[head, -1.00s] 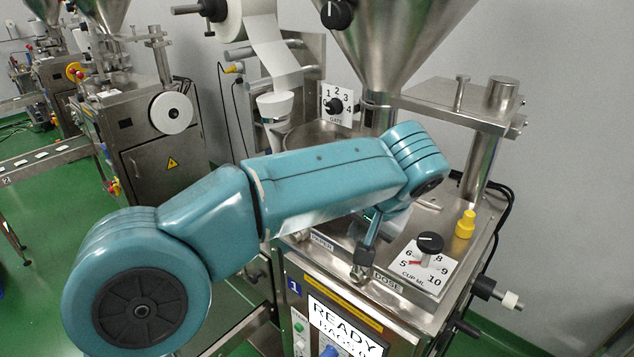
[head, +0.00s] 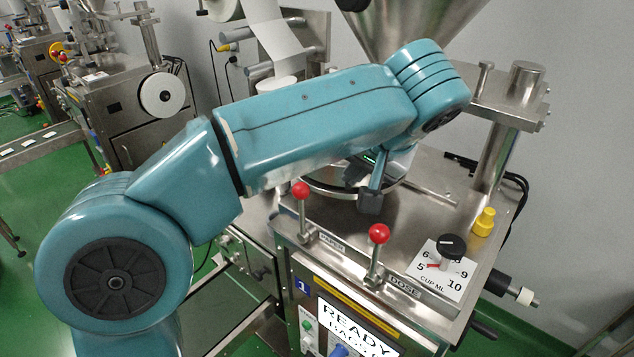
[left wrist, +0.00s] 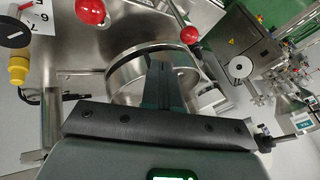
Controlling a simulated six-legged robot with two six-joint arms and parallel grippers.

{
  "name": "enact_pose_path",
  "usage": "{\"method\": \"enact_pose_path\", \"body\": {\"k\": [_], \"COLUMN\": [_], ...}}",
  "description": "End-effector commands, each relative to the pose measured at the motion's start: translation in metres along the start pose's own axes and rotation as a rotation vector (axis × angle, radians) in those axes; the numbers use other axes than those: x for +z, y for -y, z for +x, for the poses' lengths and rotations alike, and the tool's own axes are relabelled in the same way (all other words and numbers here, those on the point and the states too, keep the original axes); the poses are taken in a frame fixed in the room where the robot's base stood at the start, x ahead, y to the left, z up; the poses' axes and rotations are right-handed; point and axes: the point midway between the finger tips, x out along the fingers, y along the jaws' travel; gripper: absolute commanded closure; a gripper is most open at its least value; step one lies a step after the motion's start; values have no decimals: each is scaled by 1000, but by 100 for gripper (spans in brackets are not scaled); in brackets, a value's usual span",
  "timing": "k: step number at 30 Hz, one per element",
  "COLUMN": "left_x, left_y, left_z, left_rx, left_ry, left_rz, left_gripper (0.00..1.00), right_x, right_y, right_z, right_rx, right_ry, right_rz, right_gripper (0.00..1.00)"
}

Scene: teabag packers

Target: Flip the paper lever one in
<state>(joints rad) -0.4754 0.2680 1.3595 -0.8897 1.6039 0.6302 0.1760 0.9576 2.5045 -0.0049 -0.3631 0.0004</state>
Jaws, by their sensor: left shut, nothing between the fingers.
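The paper lever (head: 301,190) has a red ball on a thin metal rod and stands roughly upright beside the PAPER label at the machine's front edge. A like dose lever (head: 379,234) stands to its right by the DOSE label. My left gripper (head: 370,203) is shut and empty, pointing down above the steel deck behind the two levers, apart from both. In the left wrist view its closed fingers (left wrist: 163,75) lie over a round steel pan. The paper lever's ball (left wrist: 189,35) is up right of the fingertips, the dose ball (left wrist: 90,10) up left. My right gripper is out of view.
A cup dial (head: 451,247) and a yellow knob (head: 484,222) sit on the deck to the right. A steel hopper (head: 410,30) hangs above the deck, with a post behind it. The READY screen (head: 355,325) is on the front. My left arm crosses over the deck.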

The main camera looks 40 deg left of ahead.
Motion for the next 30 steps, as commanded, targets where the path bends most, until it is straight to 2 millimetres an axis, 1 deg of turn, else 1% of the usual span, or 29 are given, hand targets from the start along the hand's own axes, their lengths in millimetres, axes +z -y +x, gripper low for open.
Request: {"method": "enact_pose_path", "body": {"k": [9, 11, 13, 17, 27, 30], "left_x": [2, 2, 2, 2, 0, 0], "left_y": [-3, -4, -3, -2, 0, 16], "left_z": [-2, 0, 6, 28, 102, 109], "left_rx": [0, 0, -1, -2, -1, -1], "left_ry": [0, 0, 2, 4, 5, 1], "left_rz": [2, 3, 3, 3, 3, 0], "left_gripper": [100, 100, 100, 100, 100, 100], "right_x": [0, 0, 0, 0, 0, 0], "right_y": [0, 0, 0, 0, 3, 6], "right_z": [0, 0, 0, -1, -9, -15], "right_rx": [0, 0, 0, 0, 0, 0], "right_ry": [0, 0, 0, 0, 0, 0], "right_rz": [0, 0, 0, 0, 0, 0], "right_gripper": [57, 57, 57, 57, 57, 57]}}
